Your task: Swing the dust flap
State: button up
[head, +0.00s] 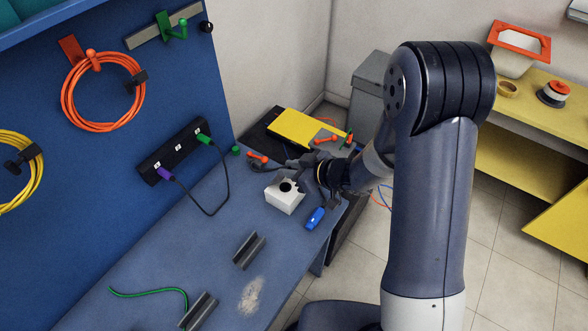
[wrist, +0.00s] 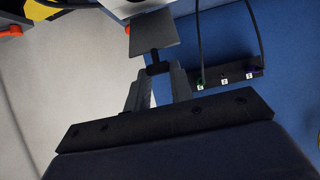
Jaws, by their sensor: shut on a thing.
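The dust flap (wrist: 154,31) shows in the wrist view as a dark grey square plate with a short black tab at its near end. My gripper (wrist: 158,72) is shut on that tab. Past the plate is the edge of a white block (wrist: 122,6). In the head view, the white block (head: 284,200) with a dark round opening on top stands on the blue bench. My gripper (head: 308,166) is just above and behind it. The flap is too small and dark there to make out its angle.
A blue object (head: 315,217) lies right of the block. A black socket strip (head: 177,151) with plugs and a hanging cable is on the blue wall panel. Orange-handled items (head: 257,157) and a yellow case (head: 306,131) lie behind. Grey channels (head: 249,250) stand nearer.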

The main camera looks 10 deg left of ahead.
jog(key=shift+w+a+r+p, duration=0.35)
jog(key=shift+a+r, duration=0.15)
jog(key=shift+a, duration=0.35)
jog(key=shift+w+a+r+p, duration=0.2)
jog(key=shift+w+a+p, duration=0.1)
jog(key=shift+a, duration=0.4)
jog(key=shift+w+a+r+p, duration=0.2)
jog(key=shift+w+a+p, duration=0.05)
jog(key=shift+a, duration=0.5)
jog(key=a, duration=0.1)
jog(key=w+a, duration=0.1)
jog(key=shift+w+a+f, duration=0.1)
jog(key=shift+a+f, duration=0.05)
jog(key=shift+a, duration=0.2)
